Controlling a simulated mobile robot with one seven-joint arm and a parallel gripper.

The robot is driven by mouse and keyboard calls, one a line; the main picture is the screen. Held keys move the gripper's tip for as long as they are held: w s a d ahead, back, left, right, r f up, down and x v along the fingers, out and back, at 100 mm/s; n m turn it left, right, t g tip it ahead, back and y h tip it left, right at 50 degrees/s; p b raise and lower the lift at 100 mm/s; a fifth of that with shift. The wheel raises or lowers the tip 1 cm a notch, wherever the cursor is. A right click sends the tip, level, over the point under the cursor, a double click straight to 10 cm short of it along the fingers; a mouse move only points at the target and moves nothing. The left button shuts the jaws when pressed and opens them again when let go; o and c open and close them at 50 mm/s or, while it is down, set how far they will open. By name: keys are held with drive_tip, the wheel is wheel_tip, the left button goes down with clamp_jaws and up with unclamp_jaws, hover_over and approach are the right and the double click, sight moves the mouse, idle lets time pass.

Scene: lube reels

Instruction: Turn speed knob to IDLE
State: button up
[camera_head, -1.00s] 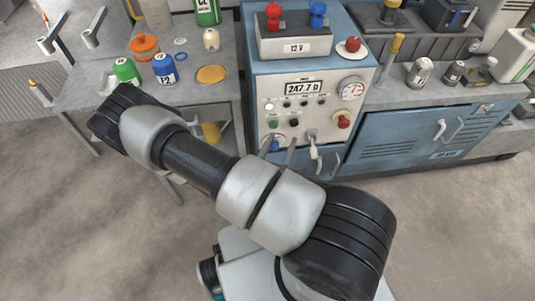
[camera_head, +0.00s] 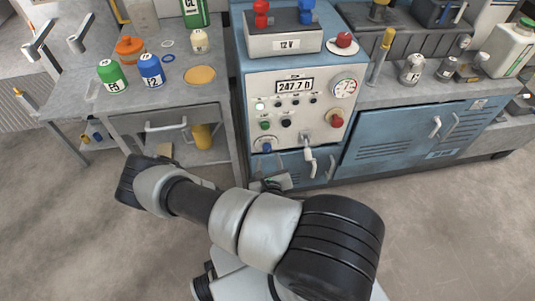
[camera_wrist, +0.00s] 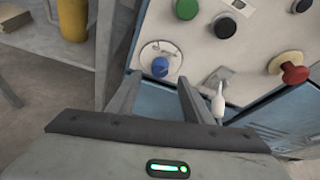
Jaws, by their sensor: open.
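A blue knob (camera_head: 267,147) sits on a round pale dial (camera_head: 259,143) at the lower left of the control panel (camera_head: 278,136). It also shows in the wrist view (camera_wrist: 160,67), where the dial plate (camera_wrist: 172,52) surrounds it. I cannot read the dial's markings. My gripper (camera_wrist: 158,79) is open, its two fingers apart and nothing between them. In the wrist view the knob appears just beyond the gap between the fingertips, apart from both. In the head view my gripper (camera_head: 275,183) is small, partly behind my arm, below the panel.
Right of the knob, a pale lever (camera_wrist: 218,100) sticks out; a red knob (camera_wrist: 293,73) is further right. Green (camera_wrist: 186,8) and black (camera_wrist: 224,26) buttons lie above. A grey bench (camera_head: 222,103) stands left and a blue cabinet (camera_head: 385,146) right. The floor in front is clear.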

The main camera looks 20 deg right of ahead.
sight(267, 151)
drive_tip(key=b+x, duration=0.1)
drive_tip(key=x, duration=0.5)
drive_tip(key=shift+w+d+f, duration=0.1)
drive_tip(key=shift+w+d, duration=0.05)
drive_tip(key=shift+w, duration=0.1)
drive_tip(key=c, duration=1.1)
